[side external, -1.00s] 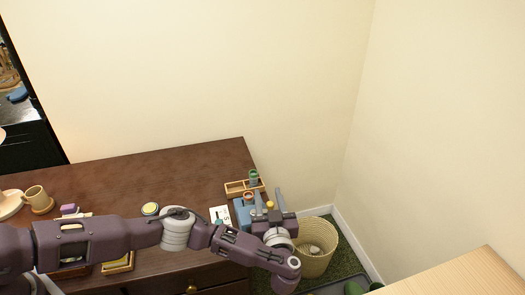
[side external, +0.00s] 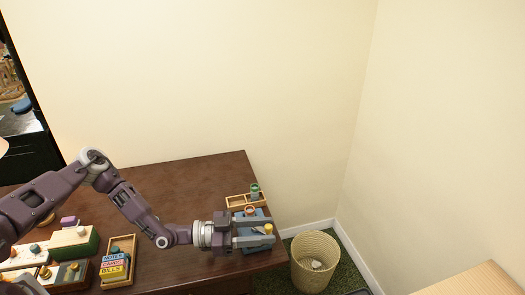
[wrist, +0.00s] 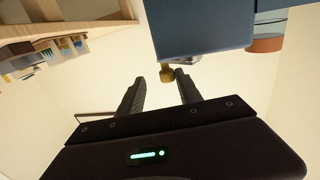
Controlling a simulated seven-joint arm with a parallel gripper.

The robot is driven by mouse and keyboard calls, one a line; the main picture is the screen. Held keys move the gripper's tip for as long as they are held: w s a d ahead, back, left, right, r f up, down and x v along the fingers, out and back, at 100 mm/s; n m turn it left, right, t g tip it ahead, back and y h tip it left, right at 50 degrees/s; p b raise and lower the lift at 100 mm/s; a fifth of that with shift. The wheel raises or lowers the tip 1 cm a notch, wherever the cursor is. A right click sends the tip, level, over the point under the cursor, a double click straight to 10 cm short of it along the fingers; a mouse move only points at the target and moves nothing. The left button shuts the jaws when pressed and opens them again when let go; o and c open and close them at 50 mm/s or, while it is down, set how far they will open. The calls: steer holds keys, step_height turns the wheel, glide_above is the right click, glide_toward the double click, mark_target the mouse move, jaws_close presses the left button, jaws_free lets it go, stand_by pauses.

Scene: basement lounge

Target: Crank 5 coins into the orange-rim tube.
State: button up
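A blue coin machine (side external: 258,213) stands near the right end of the dark desk, and its blue body (wrist: 205,28) fills the top of the wrist view. The orange-rim tube (side external: 250,211) is beside it; its orange rim also shows in the wrist view (wrist: 266,44). A crank with a yellow knob (side external: 268,228) sticks out from the machine; the knob (wrist: 167,74) is near my fingertips. My gripper (side external: 272,231) points right with its fingers apart. In the wrist view the knob lies at the gap, closer to the right finger. Contact cannot be told. Coins are not clearly visible.
A green-rim tube (side external: 255,191) stands behind, by a wooden tray (side external: 236,201). A box of labelled cards (side external: 119,249) and a green-and-cream block (side external: 73,242) are at left. A wicker basket (side external: 314,262) stands on the floor right of the desk. The desk's middle is mostly clear.

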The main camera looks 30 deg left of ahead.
steer(key=v, duration=0.7)
step_height(320, 180, up, 15)
steer(key=w+d+r+m+t+y, duration=0.4)
steer(key=r+m+t, duration=0.4)
steer(key=m+t, duration=0.2)
steer(key=shift+w+d+r+m, duration=0.25)
steer(key=shift+w+d+m, duration=0.3)
steer(key=shift+m, duration=0.55)
steer(key=shift+w+a, duration=0.1)
